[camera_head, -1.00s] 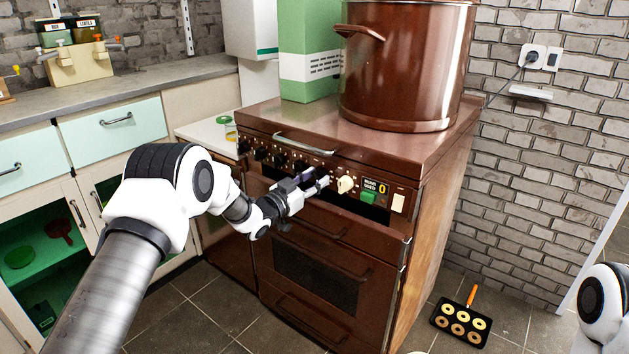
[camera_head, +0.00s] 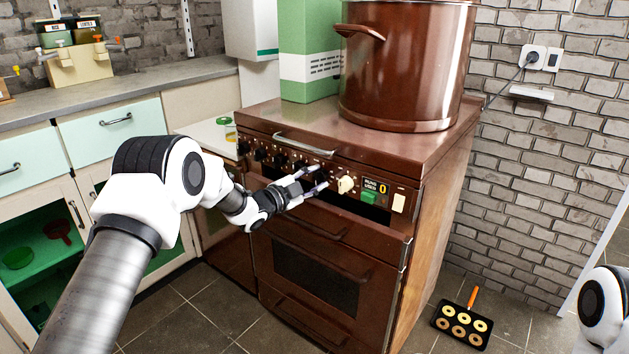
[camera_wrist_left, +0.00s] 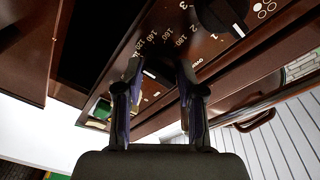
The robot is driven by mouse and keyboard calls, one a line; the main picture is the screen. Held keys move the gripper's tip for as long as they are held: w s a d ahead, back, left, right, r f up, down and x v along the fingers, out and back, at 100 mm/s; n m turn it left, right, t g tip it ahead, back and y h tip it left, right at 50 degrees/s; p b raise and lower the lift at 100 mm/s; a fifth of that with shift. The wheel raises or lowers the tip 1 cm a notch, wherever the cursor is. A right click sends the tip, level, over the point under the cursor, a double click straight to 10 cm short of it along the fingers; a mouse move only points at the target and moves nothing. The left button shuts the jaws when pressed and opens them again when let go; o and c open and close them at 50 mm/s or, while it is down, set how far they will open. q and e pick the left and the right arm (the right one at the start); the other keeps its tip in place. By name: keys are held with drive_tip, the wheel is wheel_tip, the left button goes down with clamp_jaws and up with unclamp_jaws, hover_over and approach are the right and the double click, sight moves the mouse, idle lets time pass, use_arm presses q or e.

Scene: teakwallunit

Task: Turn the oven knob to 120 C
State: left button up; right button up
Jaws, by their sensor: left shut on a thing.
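The brown oven (camera_head: 320,270) has a front panel with a row of black knobs. My left gripper (camera_head: 320,180) is at this panel, left of the cream knob (camera_head: 346,185). Its fingers are on either side of a black oven knob (camera_head: 321,172) and shut on it. In the left wrist view the knob, with a white pointer line (camera_wrist_left: 150,74), is between the fingertips (camera_wrist_left: 157,75). Printed numbers, 120 among them, are on the panel beside it. Which number the pointer faces is not clear. My right gripper is out of view.
A large brown pot (camera_head: 402,70) stands on the oven top beside a green box (camera_head: 309,50). The panel also has a display reading 0 (camera_head: 382,188) and a green button (camera_head: 369,196).

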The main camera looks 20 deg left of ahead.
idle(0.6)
use_arm(q)
drive_tip(key=o, duration=1.1)
drive_tip(key=shift+o, duration=0.2)
drive_tip(key=v, duration=1.2)
